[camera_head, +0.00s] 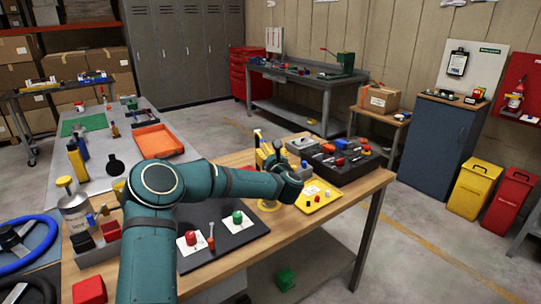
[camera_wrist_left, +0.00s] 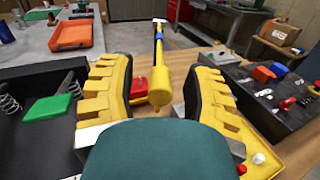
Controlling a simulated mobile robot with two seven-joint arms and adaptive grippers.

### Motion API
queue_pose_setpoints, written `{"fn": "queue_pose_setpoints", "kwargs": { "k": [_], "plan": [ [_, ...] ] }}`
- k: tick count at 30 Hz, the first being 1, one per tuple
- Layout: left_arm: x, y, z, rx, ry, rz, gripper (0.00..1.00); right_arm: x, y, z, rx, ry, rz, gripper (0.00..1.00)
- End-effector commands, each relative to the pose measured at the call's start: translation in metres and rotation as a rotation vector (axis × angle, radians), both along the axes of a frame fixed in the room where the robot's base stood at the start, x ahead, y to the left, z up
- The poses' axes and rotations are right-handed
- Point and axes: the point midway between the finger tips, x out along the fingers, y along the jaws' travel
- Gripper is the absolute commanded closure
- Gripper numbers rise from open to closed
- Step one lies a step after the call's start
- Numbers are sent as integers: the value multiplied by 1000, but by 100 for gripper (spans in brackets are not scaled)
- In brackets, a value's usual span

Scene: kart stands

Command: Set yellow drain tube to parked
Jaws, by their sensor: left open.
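The yellow drain tube (camera_wrist_left: 160,85) stands out between my left gripper's fingers in the left wrist view, with a blue band and a pale far end. Clear gaps show on both sides of it, so neither finger appears to touch it. My left gripper (camera_wrist_left: 163,72) is open, with chunky yellow finger pads. In the head view the left gripper (camera_head: 272,157) is over the wooden bench, partly hidden by its own wrist. There the tube is hard to separate from the yellow fingers. My right gripper is not in view.
A black tray of parts (camera_head: 345,168) and a yellow tray (camera_head: 318,199) lie right of the gripper. A dark board with red and green knobs (camera_head: 240,240) lies in front. An orange bin (camera_head: 158,141) sits on the grey table behind left.

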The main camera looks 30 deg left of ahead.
Motion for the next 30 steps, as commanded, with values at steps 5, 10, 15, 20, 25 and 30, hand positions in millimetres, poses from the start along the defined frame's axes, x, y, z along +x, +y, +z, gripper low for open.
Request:
{"fn": "queue_pose_setpoints", "kwargs": {
  "k": [5,10,15,20,25,30],
  "plan": [
    [0,0,0,0,0,0,54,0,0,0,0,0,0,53],
    [0,0,0,0,0,0,100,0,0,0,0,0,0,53],
    [0,0,0,0,0,0,100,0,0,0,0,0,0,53],
    [0,0,5,-9,7,-1,100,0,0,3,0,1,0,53],
    [1,0,20,-47,44,-1,100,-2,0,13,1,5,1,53],
    [4,4,45,-98,94,0,100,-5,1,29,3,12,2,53]
  ]
}}
